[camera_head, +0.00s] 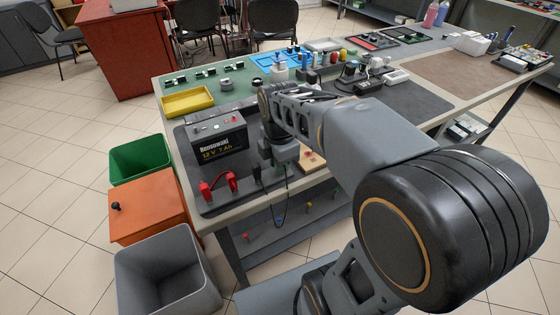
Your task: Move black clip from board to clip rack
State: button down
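My gripper (270,177) points down at the front edge of the bench, right of the black 12 V battery (216,137). Its fingers are small and dark here, and I cannot tell whether they are open or shut. A black clip cannot be made out clearly; dark shapes around the fingers may include it. A thin dark cable (287,190) hangs down beside the gripper. Two red clips (218,184) stand on the dark mat in front of the battery. A small wooden board (311,160) lies just right of the gripper, partly hidden by my arm. I cannot identify the clip rack for certain.
A yellow tray (187,102) and a green mat (222,87) lie behind the battery. Green (140,158), orange (150,208) and grey (165,278) bins stand left of the bench. Small coloured knobs show below the front edge. My arm hides much of the right front.

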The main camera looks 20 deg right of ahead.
jog(key=c, duration=0.7)
grip_release()
jog(key=shift+r, duration=0.1)
notch_tip(320, 180, up, 9)
jog(key=p, duration=0.8)
